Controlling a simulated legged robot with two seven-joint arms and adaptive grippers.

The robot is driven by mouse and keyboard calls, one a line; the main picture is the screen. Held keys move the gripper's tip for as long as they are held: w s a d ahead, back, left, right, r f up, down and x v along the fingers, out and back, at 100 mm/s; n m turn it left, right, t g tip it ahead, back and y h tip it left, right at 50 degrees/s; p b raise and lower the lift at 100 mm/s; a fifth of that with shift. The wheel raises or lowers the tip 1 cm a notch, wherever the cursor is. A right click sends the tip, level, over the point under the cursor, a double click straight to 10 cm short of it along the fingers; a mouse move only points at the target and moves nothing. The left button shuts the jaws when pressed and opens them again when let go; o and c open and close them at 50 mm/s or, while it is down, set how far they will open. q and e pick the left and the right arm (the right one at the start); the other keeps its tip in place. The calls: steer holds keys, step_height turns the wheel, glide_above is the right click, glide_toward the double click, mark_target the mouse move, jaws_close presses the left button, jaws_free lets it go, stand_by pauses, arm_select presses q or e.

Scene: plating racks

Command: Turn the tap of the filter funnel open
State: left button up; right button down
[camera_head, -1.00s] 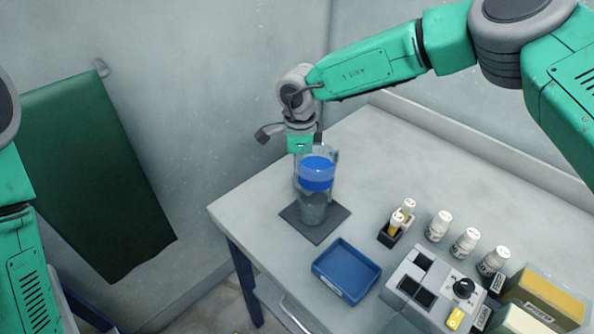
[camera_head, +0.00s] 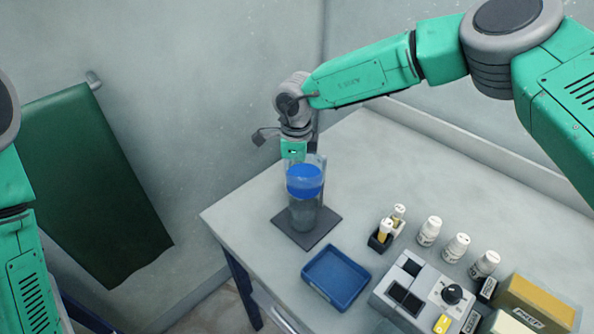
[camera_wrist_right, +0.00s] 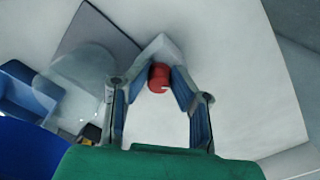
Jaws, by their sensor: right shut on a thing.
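The filter funnel (camera_head: 304,182) is a clear upright vessel with blue contents in its upper part and a greyish lower part. It stands on a dark square mat (camera_head: 325,222) near the table's left end. My right gripper (camera_wrist_right: 158,84) is beside the funnel, reaching down behind it in the head view, where its fingers are hidden. In the right wrist view its fingers are shut on a small red tap (camera_wrist_right: 158,71). The clear funnel body (camera_wrist_right: 85,68) shows left of the fingers there. Of my left arm only links show at the left edge; its gripper is out of view.
A blue tray (camera_head: 336,277) lies in front of the mat. To its right are a small vial holder (camera_head: 380,241), several white bottles (camera_head: 456,247), a grey device (camera_head: 418,288) and a yellow box (camera_head: 537,302). The table behind the funnel is clear.

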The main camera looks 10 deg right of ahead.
steer(key=shift+w+d+r+m+p, duration=0.15)
steer(key=shift+m+p, duration=0.25)
steer(key=shift+m, duration=0.6)
steer(key=m+p, duration=0.1)
steer(key=m, duration=0.1)
steer(key=shift+m, duration=0.4)
steer(key=m+p, duration=0.1)
steer(key=m, duration=0.2)
steer(key=shift+m, duration=0.3)
steer(key=m+p, duration=0.1)
steer(key=m, duration=0.3)
steer(key=shift+d+f+m+p, duration=0.15)
steer(key=shift+m+p, duration=0.35)
steer(key=shift+m, duration=1.1)
steer(key=shift+s+f, duration=0.15)
steer(key=shift+s, duration=0.05)
steer(key=c, duration=1.4)
jaws_free()
